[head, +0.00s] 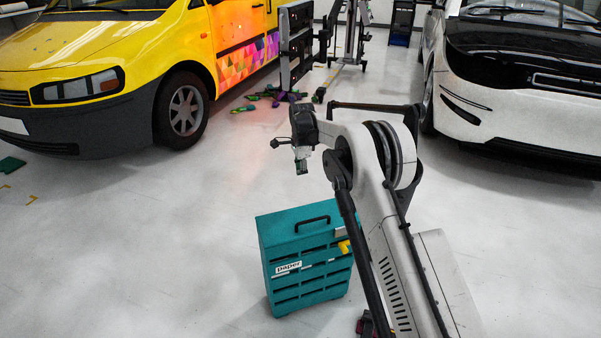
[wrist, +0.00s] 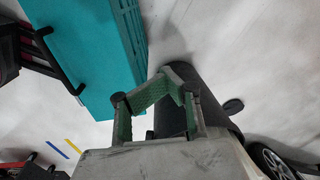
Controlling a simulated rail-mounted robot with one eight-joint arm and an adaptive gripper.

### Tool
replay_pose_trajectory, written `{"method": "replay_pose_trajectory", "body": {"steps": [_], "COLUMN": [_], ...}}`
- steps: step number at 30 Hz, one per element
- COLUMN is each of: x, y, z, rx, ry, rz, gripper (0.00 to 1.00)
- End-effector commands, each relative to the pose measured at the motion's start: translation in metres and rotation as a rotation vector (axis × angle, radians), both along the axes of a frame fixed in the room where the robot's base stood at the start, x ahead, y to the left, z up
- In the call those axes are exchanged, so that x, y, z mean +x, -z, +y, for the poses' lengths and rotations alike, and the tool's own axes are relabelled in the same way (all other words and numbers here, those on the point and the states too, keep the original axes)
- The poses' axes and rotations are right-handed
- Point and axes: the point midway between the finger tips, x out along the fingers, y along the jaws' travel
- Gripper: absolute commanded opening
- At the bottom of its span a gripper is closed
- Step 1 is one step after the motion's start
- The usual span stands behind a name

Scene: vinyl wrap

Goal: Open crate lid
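The teal crate (head: 308,275) stands on the floor in the head view, with slatted sides and a "paper" label on its front. Its lid (head: 290,217) lies flat and shut on top, with a black bar handle (head: 312,224). In the wrist view the crate (wrist: 133,22) fills the upper left, and its black handle (wrist: 62,62) shows at the left. My gripper (head: 302,168) hangs in the air above and behind the crate, apart from the lid and handle. Its green-padded fingers (wrist: 165,90) show in the wrist view with nothing seen held; their opening is unclear.
A yellow van (head: 100,65) stands at the left and a white car (head: 500,100) at the right. A wheeled stand (head: 295,45) and scattered green and purple pieces (head: 268,95) are at the back. A yellow item (head: 345,246) is at the crate's right side. The floor left of the crate is clear.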

Motion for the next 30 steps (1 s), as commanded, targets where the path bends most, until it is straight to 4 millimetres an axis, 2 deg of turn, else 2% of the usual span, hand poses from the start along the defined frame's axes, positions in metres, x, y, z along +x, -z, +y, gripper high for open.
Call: {"method": "replay_pose_trajectory", "body": {"steps": [14, 21, 30], "x": [0.0, 0.0, -0.0001], "y": [-0.0002, -0.0002, -0.0027], "z": [0.0, 0.0, -0.0001], "rx": [0.0, 0.0, 0.0], "ry": [0.0, 0.0, 0.0], "rz": [0.0, 0.0, 0.0], "gripper": [0.0, 0.28, 0.28]}}
